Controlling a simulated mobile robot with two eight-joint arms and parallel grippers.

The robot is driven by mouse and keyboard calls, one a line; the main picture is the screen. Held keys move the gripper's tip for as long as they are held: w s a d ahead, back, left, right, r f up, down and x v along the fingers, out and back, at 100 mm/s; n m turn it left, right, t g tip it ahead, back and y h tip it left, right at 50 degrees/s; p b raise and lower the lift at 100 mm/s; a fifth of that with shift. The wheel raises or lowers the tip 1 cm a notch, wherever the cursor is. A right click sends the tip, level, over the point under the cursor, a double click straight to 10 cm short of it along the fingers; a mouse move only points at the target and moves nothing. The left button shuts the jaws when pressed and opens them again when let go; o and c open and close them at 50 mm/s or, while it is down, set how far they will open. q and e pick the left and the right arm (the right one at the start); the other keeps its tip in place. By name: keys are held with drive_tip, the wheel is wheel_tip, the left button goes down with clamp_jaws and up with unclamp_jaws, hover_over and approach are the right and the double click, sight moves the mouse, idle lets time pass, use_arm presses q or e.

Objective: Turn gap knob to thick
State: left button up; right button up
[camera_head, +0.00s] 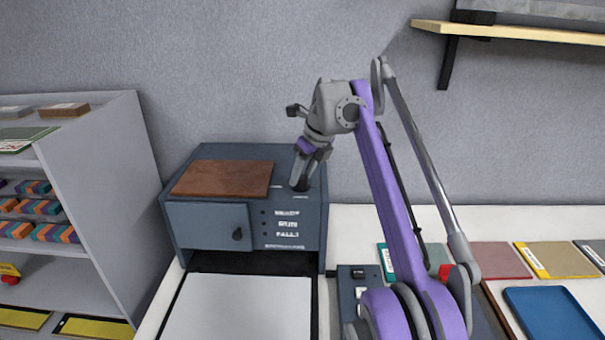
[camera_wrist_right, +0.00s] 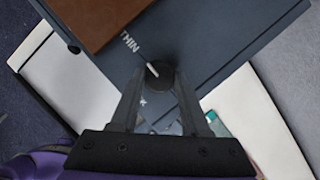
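The gap knob (camera_wrist_right: 160,75) is a round dark knob with a white pointer line on top of the blue-grey machine (camera_head: 245,154). In the right wrist view its pointer is turned toward the printed word THIN; the other label is mostly hidden by my fingers. My right gripper (camera_head: 306,172) reaches down over the knob at the right of the machine's top. In the right wrist view its fingertips (camera_wrist_right: 160,80) lie on either side of the knob, very close. I cannot tell whether they touch it. My left gripper is not in view.
A brown board (camera_head: 222,178) lies on the machine left of the knob. A pale bed (camera_head: 238,306) extends in front. A grey shelf (camera_head: 115,190) stands left. Coloured sheets and a blue tray (camera_head: 550,312) lie on the table at right. A wooden wall shelf (camera_head: 520,33) hangs upper right.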

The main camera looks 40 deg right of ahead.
clamp_jaws()
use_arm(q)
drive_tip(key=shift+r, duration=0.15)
use_arm(e)
drive_tip(key=shift+r+n+y+p, duration=0.2)
drive_tip(key=shift+n+y+p, duration=0.1)
drive_tip(key=shift+n+p, duration=0.5)
drive_tip(key=n+g+y+p, duration=0.1)
drive_tip(key=n+p, duration=0.1)
drive_tip(key=n, duration=0.1)
drive_tip(key=n+y+p, duration=0.1)
drive_tip(key=n+p, duration=0.2)
drive_tip(key=n, duration=0.1)
drive_tip(key=n+g+y+p, duration=0.1)
drive_tip(key=n+p, duration=0.2)
drive_tip(key=shift+w+d+n+g, duration=0.3)
drive_tip(key=shift+n+g+p, duration=0.4)
drive_tip(key=shift+n+g, duration=0.1)
drive_tip(key=shift+n, duration=0.7)
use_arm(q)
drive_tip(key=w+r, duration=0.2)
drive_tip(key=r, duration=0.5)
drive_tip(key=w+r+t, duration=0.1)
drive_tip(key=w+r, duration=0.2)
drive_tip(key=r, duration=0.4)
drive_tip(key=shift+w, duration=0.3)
use_arm(e)
drive_tip(key=shift+f+n+g, duration=0.15)
drive_tip(key=shift+n+g, duration=0.55)
drive_tip(key=shift+n, duration=0.9)
